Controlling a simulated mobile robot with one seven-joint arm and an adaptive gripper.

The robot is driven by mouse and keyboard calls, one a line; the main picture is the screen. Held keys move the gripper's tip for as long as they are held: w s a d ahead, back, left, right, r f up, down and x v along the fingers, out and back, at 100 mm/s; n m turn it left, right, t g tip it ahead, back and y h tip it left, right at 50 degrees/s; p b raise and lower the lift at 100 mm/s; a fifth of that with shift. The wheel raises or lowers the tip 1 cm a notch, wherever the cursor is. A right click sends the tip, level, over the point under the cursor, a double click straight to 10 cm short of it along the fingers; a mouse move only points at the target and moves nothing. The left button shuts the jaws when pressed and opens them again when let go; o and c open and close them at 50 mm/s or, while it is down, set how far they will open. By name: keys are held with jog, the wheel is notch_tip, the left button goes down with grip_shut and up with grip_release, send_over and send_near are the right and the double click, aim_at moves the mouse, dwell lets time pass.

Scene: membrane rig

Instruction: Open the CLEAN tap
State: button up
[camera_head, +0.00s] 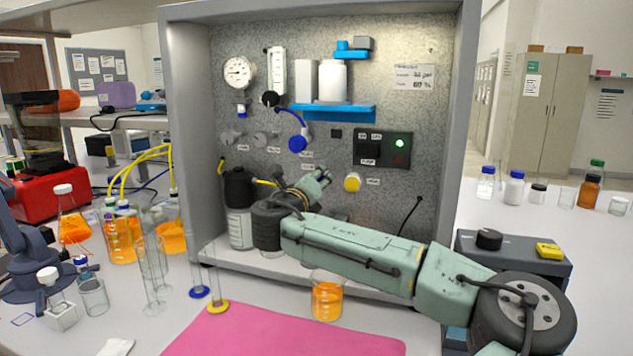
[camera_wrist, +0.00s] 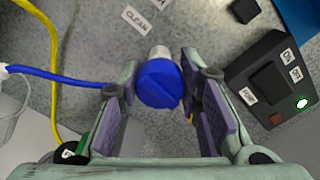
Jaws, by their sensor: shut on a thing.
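The blue tap knob (camera_wrist: 158,85) sits on the grey panel, with a blue hose running left from it and the CLEAN label (camera_wrist: 135,18) above it in the wrist view. My gripper (camera_wrist: 187,95) has its purple-padded fingers around the knob, one at each side, shut on it. The pads' contact is hard to see. In the head view my gripper (camera_head: 318,182) is against the lower middle of the panel and hides this tap.
A power box (camera_wrist: 272,85) with a lit green lamp is to the right. Another blue knob (camera_head: 297,144) is above my gripper and a yellow knob (camera_head: 352,182) is to its right. A beaker of orange liquid (camera_head: 327,300) stands below my arm.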

jog(key=shift+r+n, duration=0.1)
jog(key=shift+n, duration=0.2)
dwell(0.4)
jog(key=o, duration=1.2)
jog(key=v, duration=1.2)
